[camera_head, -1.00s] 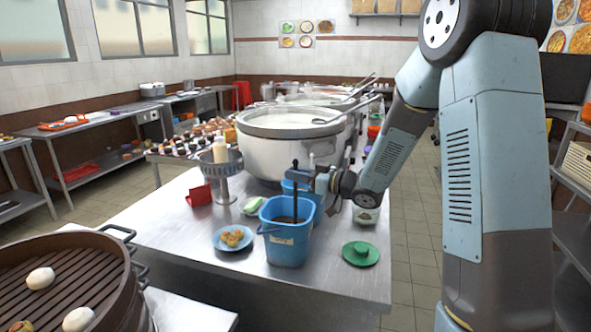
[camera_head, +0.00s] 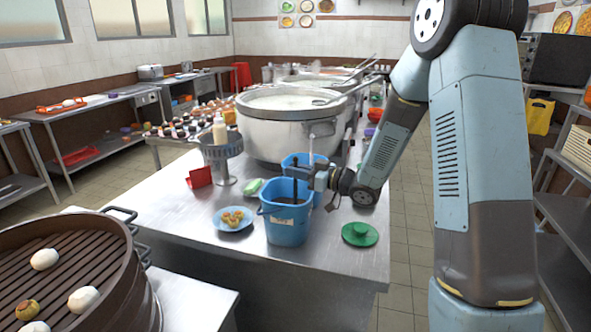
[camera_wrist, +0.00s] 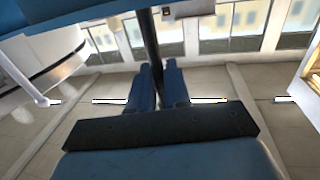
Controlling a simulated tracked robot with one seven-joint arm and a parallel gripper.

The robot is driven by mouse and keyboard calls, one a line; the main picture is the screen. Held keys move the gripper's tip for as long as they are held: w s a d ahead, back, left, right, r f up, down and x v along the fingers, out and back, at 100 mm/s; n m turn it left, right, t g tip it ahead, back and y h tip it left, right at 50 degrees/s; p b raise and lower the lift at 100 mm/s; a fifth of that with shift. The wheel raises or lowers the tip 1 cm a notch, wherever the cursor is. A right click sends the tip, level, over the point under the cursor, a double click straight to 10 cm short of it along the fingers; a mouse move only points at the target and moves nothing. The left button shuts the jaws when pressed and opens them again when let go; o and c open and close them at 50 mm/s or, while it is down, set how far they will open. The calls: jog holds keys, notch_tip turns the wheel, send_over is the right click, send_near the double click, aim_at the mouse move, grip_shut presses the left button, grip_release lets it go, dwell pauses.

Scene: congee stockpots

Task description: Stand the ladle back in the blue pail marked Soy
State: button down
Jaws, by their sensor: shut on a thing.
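The ladle (camera_head: 295,188) shows as a dark upright handle. Its lower end goes down inside the front blue pail (camera_head: 286,231), which has dark contents; its bowl is hidden. This pail has a pale label that I cannot read. A second blue pail (camera_head: 318,160) stands just behind it, partly hidden by my gripper. My gripper (camera_head: 299,172) is shut on the ladle's handle, above the front pail's rim. In the wrist view, the dark handle (camera_wrist: 149,40) runs between the fingers of my gripper (camera_wrist: 157,64).
A green lid (camera_head: 360,234) lies right of the front pail. A blue plate of food (camera_head: 233,226) is left of it. A large stockpot (camera_head: 270,140) stands behind. A red holder (camera_head: 199,177) and perforated metal container (camera_head: 222,150) are at the back left. A steamer (camera_head: 130,300) is front left.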

jog(key=c, duration=1)
grip_release()
jog(key=shift+d, duration=0.1)
jog(key=v, duration=1.3)
jog(key=w+d+r+m+t+h, duration=0.35)
jog(key=d+r+h, duration=0.2)
jog(key=h, duration=0.25)
jog(key=s+d+r+m+h, duration=0.4)
jog(key=s+d+r+h, duration=0.1)
jog(key=s+r+h, duration=0.15)
jog(key=s+a+m+g, duration=0.1)
jog(key=s+g, duration=0.1)
jog(key=s, duration=0.6)
jog(key=s+a+r+m+g, duration=0.1)
jog(key=s+m+g, duration=0.1)
jog(key=s, duration=0.6)
jog(key=s+a+m+g+h, duration=0.1)
jog(key=s+g, duration=0.2)
jog(key=s, duration=0.5)
jog(key=shift+s+a+r+m, duration=0.2)
jog(key=shift+s+m, duration=0.05)
jog(key=shift+s, duration=0.1)
